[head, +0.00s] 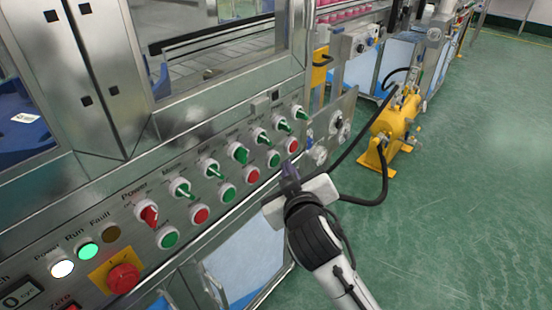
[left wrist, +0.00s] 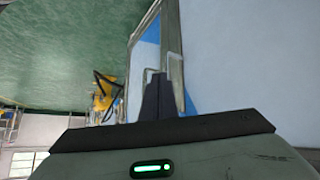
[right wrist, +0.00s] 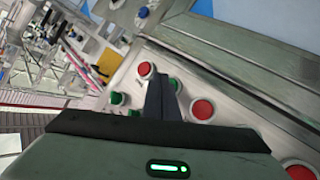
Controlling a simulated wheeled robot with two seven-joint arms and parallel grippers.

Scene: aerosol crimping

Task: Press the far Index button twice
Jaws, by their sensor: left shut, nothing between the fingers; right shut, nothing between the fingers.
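The panel's lower row alternates green and red buttons, rising to the right in the head view. Its far end has a green button (head: 273,158) and a red button (head: 291,145). I cannot read which is marked Index. My right gripper (head: 289,168) is shut and empty, just in front of this far end; I cannot tell whether it touches a button. In the right wrist view its fingers (right wrist: 160,78) lie between a red button (right wrist: 145,70) and another red button (right wrist: 202,109). My left gripper (left wrist: 157,77) is shut and empty, seen only in its wrist view, facing blue-white panels.
Green selector knobs (head: 240,153) and a red one (head: 148,213) sit above the buttons. A red emergency stop (head: 123,278) is at the near end. A yellow machine (head: 393,125) with black hoses stands on the green floor (head: 450,190), which is largely clear at right.

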